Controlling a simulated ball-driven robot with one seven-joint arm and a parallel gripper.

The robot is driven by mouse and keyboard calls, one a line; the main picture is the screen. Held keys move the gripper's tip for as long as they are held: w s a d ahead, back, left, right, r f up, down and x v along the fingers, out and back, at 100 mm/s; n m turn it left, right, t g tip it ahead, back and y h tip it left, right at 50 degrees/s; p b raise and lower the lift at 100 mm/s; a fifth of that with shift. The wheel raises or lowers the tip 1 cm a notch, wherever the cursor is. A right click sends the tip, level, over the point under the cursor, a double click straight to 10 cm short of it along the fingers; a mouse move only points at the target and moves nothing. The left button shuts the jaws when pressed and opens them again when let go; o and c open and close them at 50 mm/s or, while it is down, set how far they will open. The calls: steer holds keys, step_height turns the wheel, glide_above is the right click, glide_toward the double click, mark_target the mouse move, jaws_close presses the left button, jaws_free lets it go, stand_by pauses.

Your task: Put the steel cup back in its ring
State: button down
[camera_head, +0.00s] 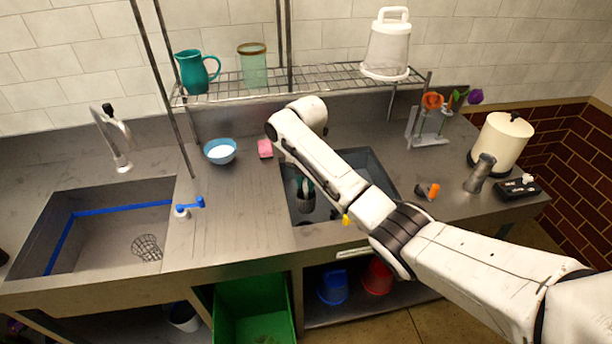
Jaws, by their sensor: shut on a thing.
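A tapered grey metal vessel (480,173), which looks like the steel cup, stands on the counter at the right, left of a small black tray. I cannot make out a ring for it for certain. A metal stand (428,138) at the back right holds orange round parts and flowers. My arm reaches across the right sink basin. Below its bend, a dark and teal part that looks like my gripper (305,190) points down into the basin, partly hidden behind my arm. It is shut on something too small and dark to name.
A wire shelf (235,92) with a teal jug (193,72) and a white lidded container (387,48) is above the counter. A cream canister (503,140) and an orange and black item (428,190) are at right. A blue bowl (220,151) and pink sponge (265,148) sit left of my arm.

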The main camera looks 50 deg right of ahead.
steer(key=shift+f+b, duration=0.4)
steer(key=shift+f, duration=0.95)
step_height(320, 180, down, 6)
steer(key=b, duration=0.5)
steer(key=shift+f+b, duration=0.6)
steer(key=shift+f, duration=0.2)
steer(key=shift+f, duration=0.25)
steer(key=shift+f, duration=0.35)
steer(key=shift+f+b, duration=0.7)
steer(key=shift+f, duration=0.05)
steer(key=c, duration=0.9)
jaws_free()
steer(key=shift+c, duration=0.2)
